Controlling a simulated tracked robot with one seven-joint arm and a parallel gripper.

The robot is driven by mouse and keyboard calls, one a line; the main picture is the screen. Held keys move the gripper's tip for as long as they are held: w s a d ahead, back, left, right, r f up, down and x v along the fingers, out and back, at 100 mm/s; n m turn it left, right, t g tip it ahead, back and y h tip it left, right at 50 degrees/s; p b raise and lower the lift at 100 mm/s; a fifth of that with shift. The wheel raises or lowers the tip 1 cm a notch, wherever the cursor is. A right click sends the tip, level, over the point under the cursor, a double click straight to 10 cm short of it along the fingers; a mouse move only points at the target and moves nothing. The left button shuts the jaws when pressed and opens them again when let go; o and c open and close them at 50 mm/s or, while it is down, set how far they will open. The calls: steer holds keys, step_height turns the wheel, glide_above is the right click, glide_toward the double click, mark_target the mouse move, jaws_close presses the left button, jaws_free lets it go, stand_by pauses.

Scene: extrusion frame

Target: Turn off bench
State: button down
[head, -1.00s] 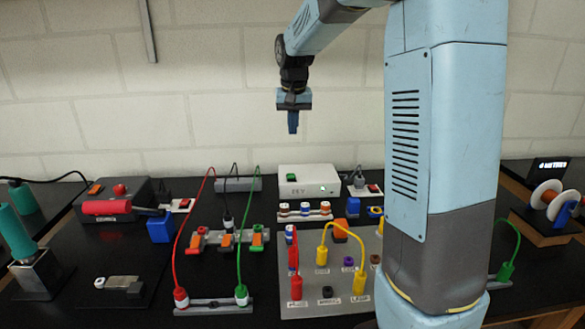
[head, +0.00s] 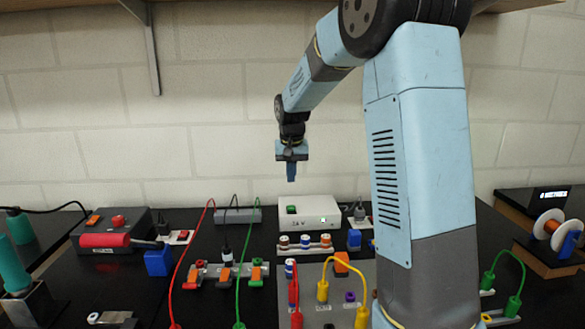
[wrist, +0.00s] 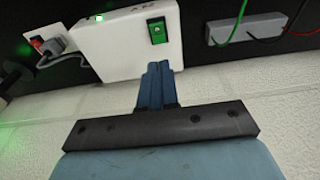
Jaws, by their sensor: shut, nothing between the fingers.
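A white power box (head: 320,207) stands at the back of the black bench, with a green rocker switch (head: 291,209) on its front left and a small green light glowing. In the wrist view the green switch (wrist: 157,30) and lit green light (wrist: 99,18) show clearly. My gripper (head: 291,179) is shut and empty, pointing down, just above the box in the head view. In the wrist view my gripper's fingertips (wrist: 156,66) are close to the switch, apparently not touching it. A grey plug sits in an outlet with a red switch (wrist: 37,41) beside the box.
A grey strip (head: 238,215) with cables lies left of the box. Red, green and yellow leads (head: 327,262) arch over the bench front. A dark unit with a red cylinder (head: 104,240) stands at left. A wire spool (head: 548,225) is at right. A shelf hangs above.

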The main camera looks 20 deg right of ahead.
mark_target(292, 208)
step_height(292, 208, down, 9)
steer(key=shift+s+r, duration=0.15)
stand_by(0.5)
